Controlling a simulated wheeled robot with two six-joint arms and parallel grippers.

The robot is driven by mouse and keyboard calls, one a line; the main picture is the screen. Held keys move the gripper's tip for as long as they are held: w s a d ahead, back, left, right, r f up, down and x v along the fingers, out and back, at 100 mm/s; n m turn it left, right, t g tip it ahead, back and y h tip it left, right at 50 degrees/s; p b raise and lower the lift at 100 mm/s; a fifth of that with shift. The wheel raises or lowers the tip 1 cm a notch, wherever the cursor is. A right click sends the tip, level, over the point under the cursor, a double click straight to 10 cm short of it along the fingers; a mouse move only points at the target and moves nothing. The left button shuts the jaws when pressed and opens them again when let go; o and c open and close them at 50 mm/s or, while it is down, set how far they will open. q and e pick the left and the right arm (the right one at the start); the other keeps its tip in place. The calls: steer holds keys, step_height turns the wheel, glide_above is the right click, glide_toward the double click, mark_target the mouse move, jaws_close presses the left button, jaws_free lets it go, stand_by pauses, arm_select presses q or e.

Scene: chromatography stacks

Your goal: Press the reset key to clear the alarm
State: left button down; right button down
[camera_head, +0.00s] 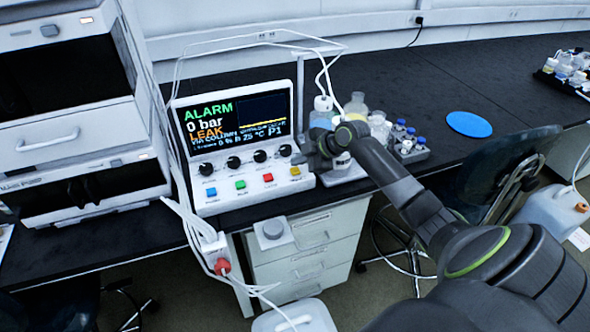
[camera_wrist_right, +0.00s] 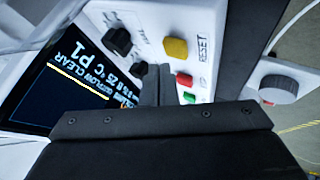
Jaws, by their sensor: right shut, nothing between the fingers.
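The control panel (camera_head: 236,135) stands on the black bench, its screen (camera_head: 237,122) reading ALARM in green, 0 bar in white and LEAK in orange. The yellow key (camera_head: 295,171) is at the right end of the coloured key row; in the right wrist view the yellow key (camera_wrist_right: 175,49) has RESET printed beside it. My right gripper (camera_head: 306,160) is at the panel's right side, above and close to the yellow key. Its shut, empty fingers (camera_wrist_right: 156,82) also show in the wrist view, apart from the key in that picture; contact cannot be confirmed. My left gripper is out of view.
Red (camera_head: 268,178), green (camera_head: 240,185) and blue (camera_head: 212,192) keys sit left of the yellow one, below several black knobs. Bottles (camera_head: 356,106) and a vial rack (camera_head: 408,146) stand right of the panel. White tubing runs over it.

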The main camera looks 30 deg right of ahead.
mark_target(299, 171)
steer(key=shift+f, duration=0.15)
stand_by(0.5)
steer(key=shift+f+b, duration=0.3)
steer(key=shift+f+b, duration=0.4)
steer(key=shift+f, duration=0.15)
stand_by(0.6)
stand_by(0.3)
steer(key=shift+r+p, duration=0.8)
steer(key=shift+r, duration=0.2)
step_height(299, 171, up, 5)
steer(key=p, duration=0.4)
stand_by(0.5)
